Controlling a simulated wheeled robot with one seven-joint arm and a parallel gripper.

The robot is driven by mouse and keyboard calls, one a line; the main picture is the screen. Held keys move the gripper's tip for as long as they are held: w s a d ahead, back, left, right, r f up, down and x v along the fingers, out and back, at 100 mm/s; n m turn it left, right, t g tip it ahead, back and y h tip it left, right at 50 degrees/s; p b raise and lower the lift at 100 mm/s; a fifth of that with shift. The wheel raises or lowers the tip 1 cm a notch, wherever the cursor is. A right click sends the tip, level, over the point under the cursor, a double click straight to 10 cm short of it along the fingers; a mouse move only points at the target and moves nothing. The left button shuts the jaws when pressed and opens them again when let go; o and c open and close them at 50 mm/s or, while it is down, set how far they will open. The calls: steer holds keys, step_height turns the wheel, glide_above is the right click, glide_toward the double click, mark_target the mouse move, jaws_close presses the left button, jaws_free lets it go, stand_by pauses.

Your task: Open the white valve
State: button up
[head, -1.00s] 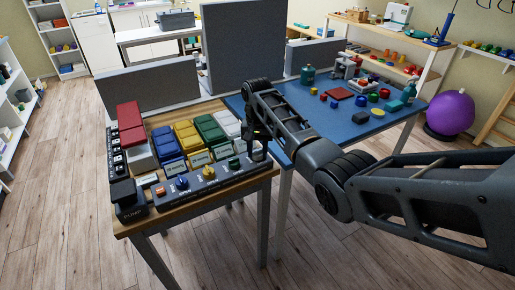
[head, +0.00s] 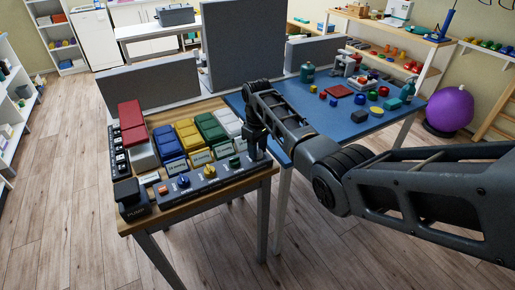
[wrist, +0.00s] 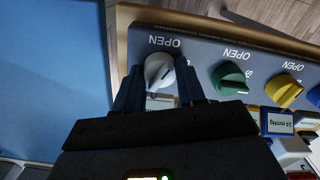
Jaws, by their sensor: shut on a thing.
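The white valve (wrist: 158,70) is a round knob on the dark valve panel (wrist: 198,50), at its end beside the blue surface, with "OPEN" printed next to it. My gripper (wrist: 160,82) is shut on this knob, one finger on each side. In the head view my gripper (head: 257,150) points down at the right end of the panel and hides the white valve. The knob's exact turn angle is hard to read.
The green valve (wrist: 229,78) is close beside my gripper, then the yellow valve (wrist: 284,90). The blue valve (head: 183,181) is further left. Coloured blocks (head: 187,134) stand behind the panel. A blue table (head: 330,125) with small objects adjoins on the right.

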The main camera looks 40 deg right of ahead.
steer(key=n, duration=0.4)
steer(key=shift+n, duration=0.4)
stand_by(0.4)
steer(key=o, duration=1.1)
steer(key=shift+c, duration=0.2)
steer(key=shift+r+b, duration=0.45)
steer(key=shift+r, duration=3.5)
